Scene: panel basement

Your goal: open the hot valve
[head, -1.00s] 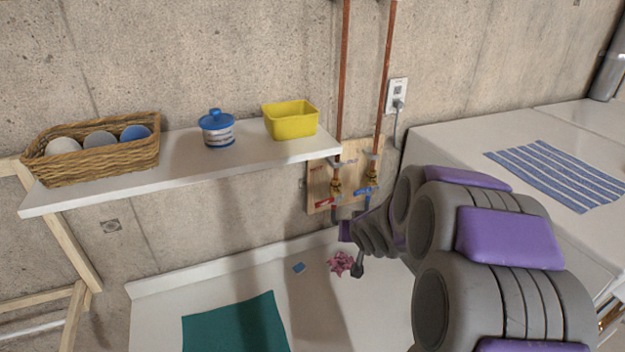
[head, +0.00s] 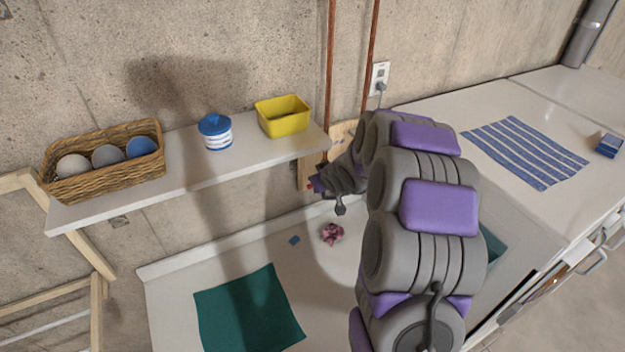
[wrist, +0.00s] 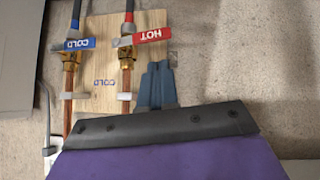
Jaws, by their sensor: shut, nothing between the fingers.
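The hot valve's red lever (wrist: 146,39), marked HOT, shows in the wrist view, where the lettering is upside down. It lies crosswise to its copper pipe above a brass body (wrist: 126,56). The cold valve's blue lever (wrist: 75,44) is to its left, also crosswise. My gripper (wrist: 156,66) is shut and empty, its fingertips just below the red lever in the picture; contact cannot be told. In the head view my gripper (head: 319,184) is at the wooden board, and my arm hides most of the valves. A small red bit of the lever (head: 310,187) shows.
A white shelf (head: 190,172) left of the valves carries a wicker basket (head: 75,185), a blue-lidded jar (head: 215,132) and a yellow bin (head: 283,117). Below are a teal cloth (head: 248,310) and a pink object (head: 332,233). A wall outlet (head: 380,77) is right of the pipes.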

